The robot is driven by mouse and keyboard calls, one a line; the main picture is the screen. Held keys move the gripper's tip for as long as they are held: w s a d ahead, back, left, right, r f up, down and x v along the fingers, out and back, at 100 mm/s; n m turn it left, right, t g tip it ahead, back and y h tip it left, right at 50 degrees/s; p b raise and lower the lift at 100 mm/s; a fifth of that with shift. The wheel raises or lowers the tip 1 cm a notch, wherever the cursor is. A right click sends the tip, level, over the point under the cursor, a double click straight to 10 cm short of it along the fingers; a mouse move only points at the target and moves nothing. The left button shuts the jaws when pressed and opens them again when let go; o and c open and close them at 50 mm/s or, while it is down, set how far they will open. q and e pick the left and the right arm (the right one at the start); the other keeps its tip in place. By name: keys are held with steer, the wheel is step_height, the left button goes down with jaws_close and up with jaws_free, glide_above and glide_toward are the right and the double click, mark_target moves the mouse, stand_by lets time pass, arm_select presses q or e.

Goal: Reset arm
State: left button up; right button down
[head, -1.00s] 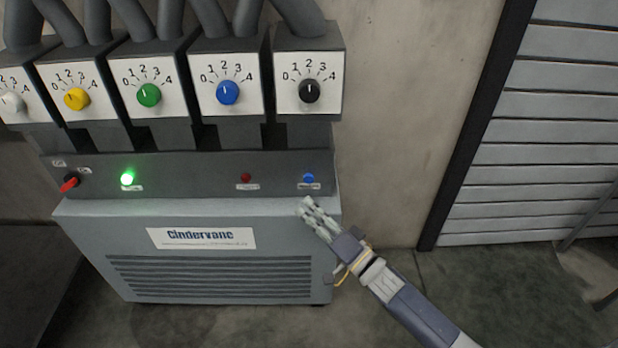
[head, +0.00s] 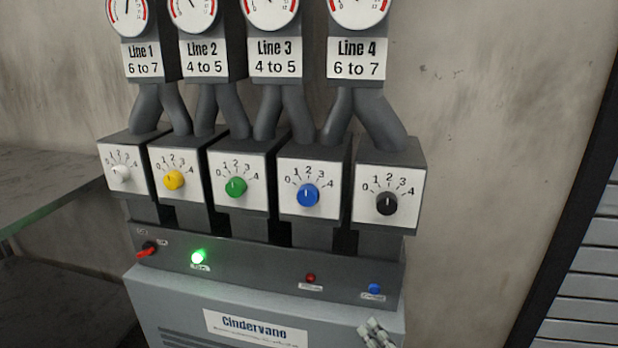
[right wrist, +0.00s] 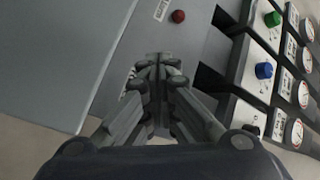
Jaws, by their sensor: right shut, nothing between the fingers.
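My right gripper (head: 372,328) shows only by its pale fingers at the bottom edge of the head view, in front of the grey cabinet's right side, below the blue button (head: 375,289) and apart from it in the picture. In the right wrist view its fingers (right wrist: 158,68) are together, with nothing between them. They point towards the sloped panel strip, where a red button (right wrist: 178,16) shows. The blue button cannot be made out there. My left gripper is in neither view.
The Cindervane cabinet (head: 158,302) carries white, yellow, green, blue and black (head: 387,203) dials under the Line 1 to Line 4 gauges. A green lamp (head: 198,257) glows beside a red switch (head: 147,249). Bare wall (head: 480,150) and a slatted shutter (head: 590,290) lie right.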

steer(key=s+d+f+n+g+h, duration=0.3)
steer(key=s+f+g+h, duration=0.4)
steer(key=s+f, duration=0.5)
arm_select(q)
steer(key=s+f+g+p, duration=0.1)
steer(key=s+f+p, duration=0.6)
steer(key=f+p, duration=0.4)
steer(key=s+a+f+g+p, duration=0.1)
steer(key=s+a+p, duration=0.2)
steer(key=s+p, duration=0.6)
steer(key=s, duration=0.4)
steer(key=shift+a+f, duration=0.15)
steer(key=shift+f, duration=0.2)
arm_select(e)
steer(key=s+d+f+n+g, duration=0.1)
steer(key=s+f+g, duration=0.2)
steer(key=s, duration=0.9)
steer(key=s+d+f+n+g, duration=0.1)
steer(key=s+f+n+g, duration=0.1)
steer(key=s+f, duration=0.8)
steer(key=s+d+f+n+g, duration=0.1)
steer(key=s+f+g, duration=0.3)
steer(key=s, duration=1)
step_height(320, 180, down, 3)
steer(key=shift+s+d+f+n+g+h, duration=0.1)
steer(key=shift+s+d+n+g+h, duration=0.25)
steer(key=shift+n, duration=0.35)
